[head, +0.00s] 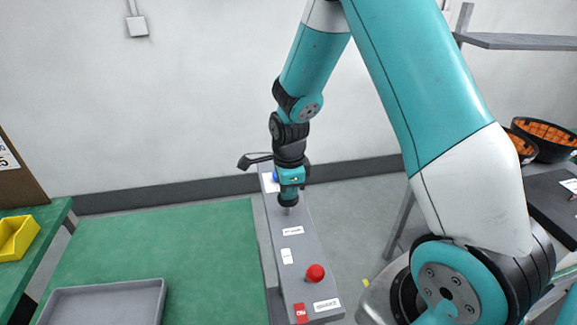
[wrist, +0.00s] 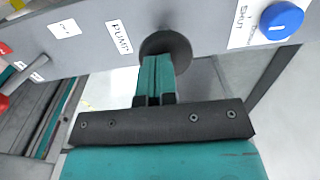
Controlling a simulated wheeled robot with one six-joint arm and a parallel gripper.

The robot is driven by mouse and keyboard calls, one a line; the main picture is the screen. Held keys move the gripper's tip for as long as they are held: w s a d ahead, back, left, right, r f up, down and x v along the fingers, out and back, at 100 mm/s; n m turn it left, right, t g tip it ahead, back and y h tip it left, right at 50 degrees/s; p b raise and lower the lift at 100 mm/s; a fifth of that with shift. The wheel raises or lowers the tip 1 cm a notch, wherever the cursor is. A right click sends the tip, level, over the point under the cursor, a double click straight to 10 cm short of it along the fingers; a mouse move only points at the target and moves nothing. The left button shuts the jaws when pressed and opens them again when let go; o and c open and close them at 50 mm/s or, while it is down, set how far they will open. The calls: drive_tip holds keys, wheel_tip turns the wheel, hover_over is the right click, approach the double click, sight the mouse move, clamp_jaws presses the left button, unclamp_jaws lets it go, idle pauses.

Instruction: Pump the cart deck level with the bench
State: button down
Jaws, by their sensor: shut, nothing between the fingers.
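A grey control panel (head: 299,258) runs along the right side of a green deck (head: 190,240), which looks like the cart's. In the wrist view a round dark grey button (wrist: 180,46) sits beside the PUMP label (wrist: 119,37). My gripper (head: 289,211) points down over the panel. Its teal fingers (wrist: 157,60) are shut with nothing between them, their tips in front of the button. I cannot tell whether they touch it. Another green surface (head: 60,212), likely the bench, is at the left. I cannot tell whether the two are level.
A blue knob (wrist: 282,20) with a SHUT label is near the button. A red knob (head: 315,273) is at the panel's near end, and a dark lever (head: 254,160) at its far end. A grey tray (head: 106,290) lies on the deck. A yellow bin (head: 16,237) stands left.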

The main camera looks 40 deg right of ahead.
drive_tip(key=shift+s+r+p, duration=0.15)
drive_tip(key=shift+r+p, duration=0.05)
drive_tip(key=shift+p, duration=0.1)
wheel_tip(320, 180, up, 14)
drive_tip(key=shift+f, duration=0.15)
idle(1.4)
drive_tip(key=s+a+r+n+y+b, duration=0.1)
drive_tip(key=s+a+r+n+y, duration=0.1)
drive_tip(key=s+a+n, duration=0.6)
drive_tip(key=s+a+r+n+y+b, duration=0.2)
drive_tip(key=s+a+n, duration=0.7)
drive_tip(key=n, duration=1.2)
drive_tip(key=s, duration=0.4)
drive_tip(key=shift+a+n, duration=0.15)
drive_tip(key=shift+n, duration=0.25)
